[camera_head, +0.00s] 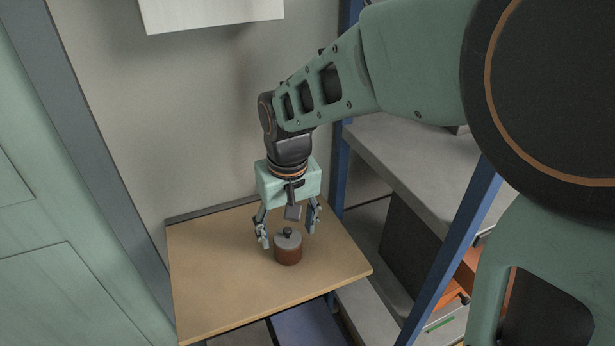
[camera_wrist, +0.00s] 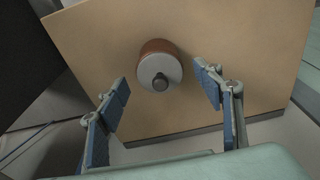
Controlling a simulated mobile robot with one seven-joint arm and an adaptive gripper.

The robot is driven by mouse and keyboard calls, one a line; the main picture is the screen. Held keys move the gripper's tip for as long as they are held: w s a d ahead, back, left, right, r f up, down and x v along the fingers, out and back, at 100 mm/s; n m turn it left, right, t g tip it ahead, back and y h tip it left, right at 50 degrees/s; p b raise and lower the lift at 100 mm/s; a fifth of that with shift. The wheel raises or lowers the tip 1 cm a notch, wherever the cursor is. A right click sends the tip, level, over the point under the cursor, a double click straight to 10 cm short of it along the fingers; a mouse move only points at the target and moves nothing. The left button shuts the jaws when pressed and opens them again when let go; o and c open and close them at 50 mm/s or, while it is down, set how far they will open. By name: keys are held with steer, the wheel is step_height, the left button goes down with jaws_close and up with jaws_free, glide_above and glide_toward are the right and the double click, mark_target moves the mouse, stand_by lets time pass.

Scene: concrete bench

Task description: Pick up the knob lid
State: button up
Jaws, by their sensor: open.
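The knob lid (camera_head: 288,238) is a grey disc with a dark round knob. It sits on top of a reddish-brown round pot (camera_head: 288,256) on the wooden bench top. In the wrist view the lid (camera_wrist: 168,70) lies ahead of the fingertips, between their lines, with the pot's brown side (camera_wrist: 157,45) showing behind it. My gripper (camera_head: 288,234) is open and empty above the bench, one finger to each side of the lid in the head view. In the wrist view the blue finger pads of my gripper (camera_wrist: 163,88) stand wide apart and appear clear of the lid.
The tan bench top (camera_head: 215,280) is otherwise clear. A wall stands behind it and a green panel (camera_head: 70,200) is at left. A blue-posted shelf rack (camera_head: 455,240) with grey shelves stands close at right, with an orange item (camera_head: 470,270) low on it.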

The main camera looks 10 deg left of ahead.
steer(key=c, duration=1)
steer(key=shift+r, duration=0.2)
